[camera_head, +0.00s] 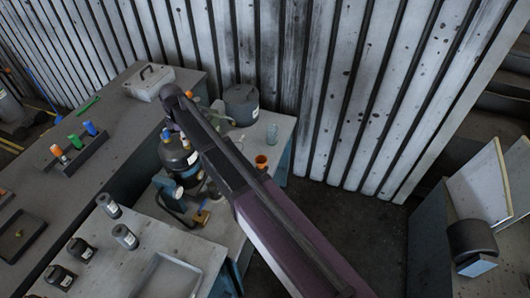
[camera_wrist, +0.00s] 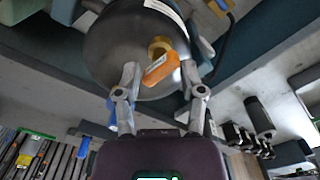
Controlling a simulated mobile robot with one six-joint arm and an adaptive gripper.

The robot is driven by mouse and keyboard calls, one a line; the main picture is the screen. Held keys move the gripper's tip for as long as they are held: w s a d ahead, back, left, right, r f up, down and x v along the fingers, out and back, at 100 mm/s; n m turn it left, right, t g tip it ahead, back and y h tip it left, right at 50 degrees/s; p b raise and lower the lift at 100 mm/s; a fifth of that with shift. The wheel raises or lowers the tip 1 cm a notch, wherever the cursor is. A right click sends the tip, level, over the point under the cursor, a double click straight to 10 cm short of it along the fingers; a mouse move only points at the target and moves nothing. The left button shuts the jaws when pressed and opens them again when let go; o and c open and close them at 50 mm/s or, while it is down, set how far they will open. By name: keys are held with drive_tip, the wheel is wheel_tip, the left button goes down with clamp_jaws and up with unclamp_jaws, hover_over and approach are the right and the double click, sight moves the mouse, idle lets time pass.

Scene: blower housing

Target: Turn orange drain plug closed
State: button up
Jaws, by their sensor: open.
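The orange drain plug (camera_wrist: 161,69) is in the wrist view, with a lever-like orange handle on a brass-coloured fitting (camera_wrist: 159,46) against the dark rounded housing (camera_wrist: 110,45). The handle lies tilted, its right end higher. My gripper (camera_wrist: 160,72) is open, with one finger on each side of the handle; I cannot tell whether either finger touches it. In the head view the dark housing (camera_head: 178,157) stands on the bench, partly behind my arm. My fingers are not clear there.
A dark pot (camera_head: 240,103), an orange cup (camera_head: 261,162) and a clear cup (camera_head: 271,134) stand right of the housing. A corrugated wall (camera_head: 330,80) closes the back.

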drive_tip(key=n, duration=0.7)
wheel_tip(320, 180, up, 14)
drive_tip(key=p, duration=1.4)
drive_tip(key=s+d+f+m+b, duration=0.2)
drive_tip(key=d+f+m+b, duration=0.3)
drive_tip(key=d, duration=0.4)
drive_tip(key=s+d+f+m+b, duration=0.2)
drive_tip(key=d+f+m+b, duration=0.4)
drive_tip(key=d, duration=0.4)
drive_tip(key=s+d+f+m+b, duration=0.2)
drive_tip(key=d+f+m+b, duration=0.3)
drive_tip(key=d, duration=0.5)
drive_tip(key=shift+s+d+f+m, duration=0.2)
drive_tip(key=shift+s+m, duration=0.1)
drive_tip(key=shift+m, duration=0.4)
drive_tip(key=s+d+m, duration=1)
drive_tip(key=d+m, duration=0.1)
drive_tip(key=d, duration=0.3)
drive_tip(key=shift+s, duration=0.15)
